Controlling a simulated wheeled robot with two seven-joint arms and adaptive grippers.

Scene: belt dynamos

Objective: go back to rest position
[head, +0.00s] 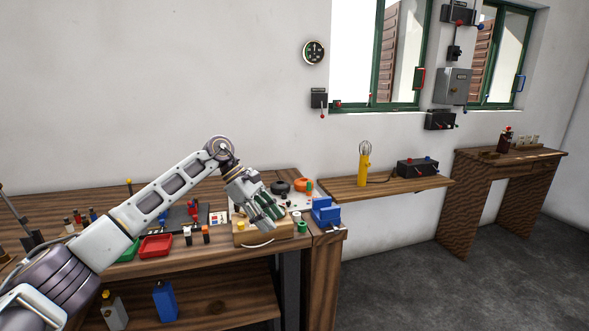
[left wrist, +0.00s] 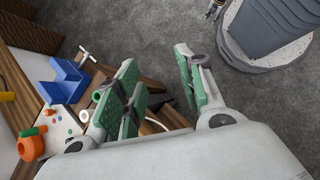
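My left gripper (head: 268,215) is above the right end of the workbench, in front of a wooden box with a pale curved handle (head: 258,244). In the left wrist view the left gripper (left wrist: 157,65) has its green-padded fingers apart, with grey floor showing between them and nothing held. Whether it touches the box cannot be told. My right gripper does not show clearly in either view.
The workbench (head: 225,264) holds a red tray (head: 155,246), a blue block-like holder (head: 325,212) and small parts. A wall shelf (head: 385,190) carries a yellow device (head: 364,170). Grey floor lies open to the right.

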